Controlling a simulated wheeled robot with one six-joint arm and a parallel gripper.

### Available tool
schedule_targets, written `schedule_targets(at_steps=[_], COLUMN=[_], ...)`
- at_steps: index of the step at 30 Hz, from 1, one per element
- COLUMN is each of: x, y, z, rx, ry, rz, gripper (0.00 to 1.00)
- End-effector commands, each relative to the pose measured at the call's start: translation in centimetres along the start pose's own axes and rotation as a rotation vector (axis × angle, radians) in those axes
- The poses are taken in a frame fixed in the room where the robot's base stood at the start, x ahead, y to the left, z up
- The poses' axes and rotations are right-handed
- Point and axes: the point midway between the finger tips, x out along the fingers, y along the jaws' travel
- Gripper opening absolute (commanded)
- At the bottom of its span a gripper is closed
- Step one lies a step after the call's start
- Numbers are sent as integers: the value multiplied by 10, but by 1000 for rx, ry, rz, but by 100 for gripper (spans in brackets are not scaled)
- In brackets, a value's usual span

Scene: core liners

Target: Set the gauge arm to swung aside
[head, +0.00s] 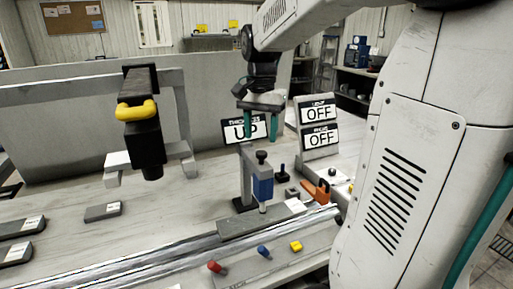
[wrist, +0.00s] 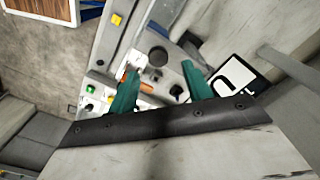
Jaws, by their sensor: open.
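The gauge (head: 262,188) is a blue body with a black knob on top and a thin tip below, held by a grey upright and short arm (head: 247,162) over the grey rail. The sign behind it (head: 244,130) reads UP. My gripper (head: 261,124) has two green fingers, open and empty, pointing down above the gauge, in front of the sign. A gap shows between fingertips and knob. In the wrist view the fingers (wrist: 160,84) are spread apart, with a dark round knob-like part beyond them; I cannot tell if it is the gauge's. Part of the sign shows at right.
Red, blue and yellow knobs (head: 263,251) line the front panel. An orange-handled part (head: 318,191) sits right of the gauge, below two OFF signs (head: 319,126). A black press with a yellow handle (head: 137,111) hangs at left. Grey labelled blocks (head: 103,211) lie on the bench.

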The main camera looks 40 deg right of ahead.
Motion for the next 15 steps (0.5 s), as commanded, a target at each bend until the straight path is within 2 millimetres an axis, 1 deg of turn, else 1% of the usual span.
schedule_targets(at_steps=[1,3,7,10,15], x=[10,21,38,47,51], y=[1,2,2,2,1], z=[0,-1,-1,-1,-1], rx=[1,2,2,1,0], ry=[-3,-2,-2,-2,1], rz=[3,2,1,1,-1], gripper=[50,50,50,50,50])
